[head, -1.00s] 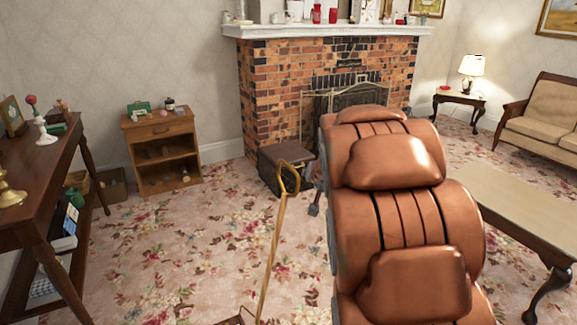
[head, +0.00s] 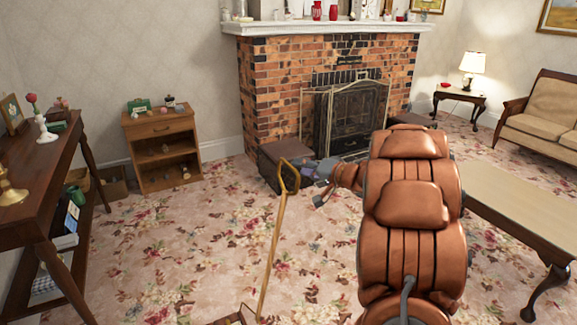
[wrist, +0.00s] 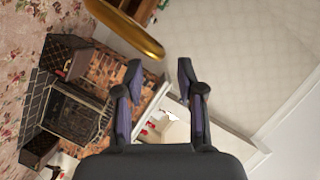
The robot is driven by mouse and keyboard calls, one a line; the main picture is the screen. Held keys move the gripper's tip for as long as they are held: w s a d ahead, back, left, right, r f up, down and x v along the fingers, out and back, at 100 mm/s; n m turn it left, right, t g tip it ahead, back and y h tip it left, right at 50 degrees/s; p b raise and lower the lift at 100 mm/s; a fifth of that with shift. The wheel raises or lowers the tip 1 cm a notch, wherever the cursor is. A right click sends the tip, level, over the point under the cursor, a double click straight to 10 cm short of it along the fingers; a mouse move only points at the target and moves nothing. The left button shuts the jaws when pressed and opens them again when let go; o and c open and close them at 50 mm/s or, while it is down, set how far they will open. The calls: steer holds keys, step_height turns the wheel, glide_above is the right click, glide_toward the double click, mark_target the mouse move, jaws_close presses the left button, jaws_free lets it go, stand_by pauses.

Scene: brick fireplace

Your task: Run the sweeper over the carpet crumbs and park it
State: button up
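The sweeper (head: 273,245) stands with its long wooden handle leaning up from a low head (head: 235,319), which is partly cut off at the bottom edge of the head view. The handle ends in a looped grip (head: 290,177). My gripper (head: 316,182) is just right of this loop in the head view, with its fingers toward it. In the wrist view my gripper (wrist: 158,80) is open with nothing between its fingers, and a golden wooden bar of the handle (wrist: 125,28) shows beyond the fingertips. I cannot pick out crumbs on the floral carpet (head: 190,235).
A dark box (head: 280,165) sits by the brick fireplace (head: 275,95), which has a metal screen (head: 347,115). A side table (head: 50,165) is at left, a small cabinet (head: 163,150) behind it. A coffee table (head: 510,195) stands at right. Carpet left of the handle is clear.

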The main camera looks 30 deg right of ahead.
mark_target(288, 163)
steer(key=x, duration=0.6)
steer(key=shift+w+f+b, duration=0.1)
steer(key=shift+w+b, duration=0.1)
steer(key=shift+b, duration=0.1)
jaws_close()
stand_by(0.5)
